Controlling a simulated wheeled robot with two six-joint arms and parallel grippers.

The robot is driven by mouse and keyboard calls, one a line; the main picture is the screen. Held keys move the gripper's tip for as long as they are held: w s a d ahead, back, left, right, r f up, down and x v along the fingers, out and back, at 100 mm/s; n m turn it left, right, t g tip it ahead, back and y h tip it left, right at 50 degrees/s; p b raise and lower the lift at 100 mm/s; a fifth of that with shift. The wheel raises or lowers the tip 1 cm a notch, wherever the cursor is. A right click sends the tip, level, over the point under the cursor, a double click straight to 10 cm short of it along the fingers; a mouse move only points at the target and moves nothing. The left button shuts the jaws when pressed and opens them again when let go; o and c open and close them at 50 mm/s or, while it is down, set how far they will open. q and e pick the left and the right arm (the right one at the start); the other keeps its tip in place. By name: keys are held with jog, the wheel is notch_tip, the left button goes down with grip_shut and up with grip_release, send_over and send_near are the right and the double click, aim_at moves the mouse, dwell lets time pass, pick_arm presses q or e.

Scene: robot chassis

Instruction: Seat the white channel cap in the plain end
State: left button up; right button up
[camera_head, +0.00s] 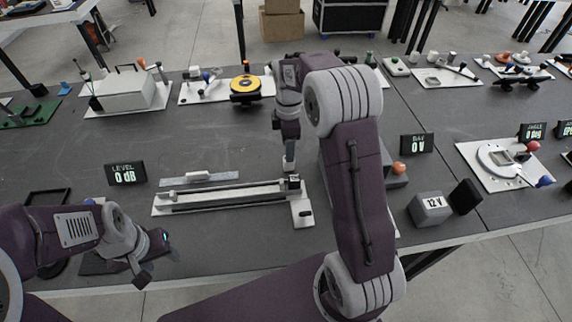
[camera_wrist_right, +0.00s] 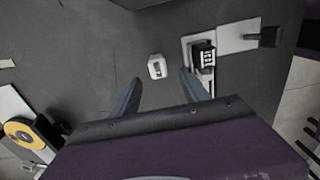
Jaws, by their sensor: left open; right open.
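The white channel cap (camera_wrist_right: 157,66) is a small pale block on the dark table. In the right wrist view it lies just beyond the fingertips of my right gripper (camera_wrist_right: 160,82), roughly in line with the gap between them. My right gripper (camera_head: 289,145) is open and empty; a small white piece (camera_head: 289,164), likely the cap, shows just below it in the head view. The channel (camera_head: 225,197) is a long rail on a white base, with a black block (camera_head: 293,183) with white marks at its right end. My left gripper (camera_head: 156,260) is open and empty at the front left.
A light bar (camera_head: 198,177) lies behind the channel. A LEVEL display (camera_head: 125,173) stands to its left. A 12 V box (camera_head: 430,204) and a DAY display (camera_head: 417,143) stand at right. A yellow and black round device (camera_head: 245,87) sits behind. My right arm hides some table.

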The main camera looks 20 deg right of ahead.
jog(key=shift+w+f, duration=0.1)
jog(key=shift+f, duration=0.5)
jog(key=f, duration=0.3)
jog(key=f+b, duration=0.1)
jog(key=shift+d+f, duration=0.25)
jog(key=shift+w+f, duration=0.1)
jog(key=shift+f, duration=0.25)
grip_shut()
